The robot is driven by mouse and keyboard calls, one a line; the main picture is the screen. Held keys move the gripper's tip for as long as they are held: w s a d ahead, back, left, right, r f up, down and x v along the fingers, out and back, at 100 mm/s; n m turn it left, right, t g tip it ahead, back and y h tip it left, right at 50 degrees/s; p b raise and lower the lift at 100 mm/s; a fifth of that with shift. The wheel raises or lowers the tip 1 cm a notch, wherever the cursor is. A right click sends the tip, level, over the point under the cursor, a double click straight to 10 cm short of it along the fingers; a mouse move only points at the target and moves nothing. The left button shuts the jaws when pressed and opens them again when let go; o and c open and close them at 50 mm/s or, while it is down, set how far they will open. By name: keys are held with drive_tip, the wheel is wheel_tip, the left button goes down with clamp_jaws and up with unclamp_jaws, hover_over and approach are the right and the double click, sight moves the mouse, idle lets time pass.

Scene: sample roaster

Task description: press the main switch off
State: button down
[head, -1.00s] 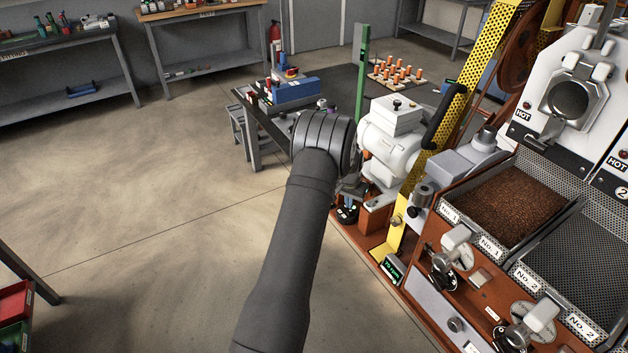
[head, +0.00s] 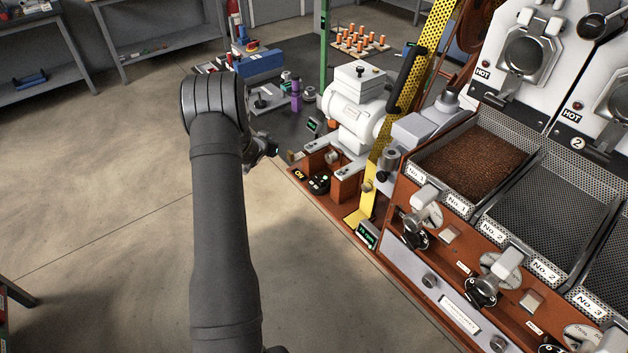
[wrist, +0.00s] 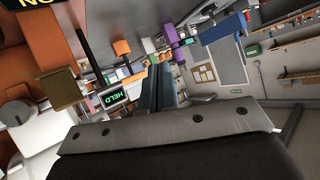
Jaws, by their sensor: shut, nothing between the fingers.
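A small black switch box (head: 319,182) with pale buttons sits on the machine's red-brown base, below the white motor. A yellow "ON" label (head: 298,174) is beside it. The pressed state of the switch is too small to tell. My gripper (head: 272,150) is left of the box and apart from it, over open floor, partly hidden by my wrist. In the wrist view its fingers (wrist: 160,88) are together with nothing between them. That view shows part of the "ON" label (wrist: 42,3) upside down at the top left edge.
The white motor (head: 355,112) and a yellow perforated guard (head: 412,85) stand right of the switch. A green post (head: 325,50) rises behind. A small display (wrist: 112,97) reads "HELD". The floor (head: 120,200) to the left is clear.

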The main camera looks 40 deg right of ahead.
drive_tip(key=s+a+f+m+g+h, duration=0.1)
drive_tip(key=s+m+g+h, duration=0.1)
drive_tip(key=s, duration=0.6)
drive_tip(key=s+a+f+m+g+h, duration=0.1)
drive_tip(key=s+f+m+g+h, duration=0.1)
drive_tip(key=s+g+h, duration=0.2)
drive_tip(key=s+g, duration=0.3)
drive_tip(key=s, duration=0.1)
drive_tip(key=shift+s+a+m, duration=0.15)
drive_tip(key=shift+a+m, duration=0.2)
drive_tip(key=shift+m, duration=0.05)
hover_over(314, 187)
drive_tip(key=shift+w+d+f, duration=0.1)
drive_tip(key=shift+w+f, duration=0.1)
drive_tip(key=shift+f, duration=0.45)
drive_tip(key=shift+w+d+f, duration=0.1)
drive_tip(key=shift+w+f, duration=0.05)
drive_tip(key=shift+f, duration=0.45)
drive_tip(key=shift+s+a+f, duration=0.1)
drive_tip(key=shift+f, duration=0.55)
drive_tip(key=shift+s+a+f, duration=0.1)
drive_tip(key=shift+f, duration=0.5)
drive_tip(key=shift+s+f, duration=0.15)
drive_tip(key=shift+f, duration=0.5)
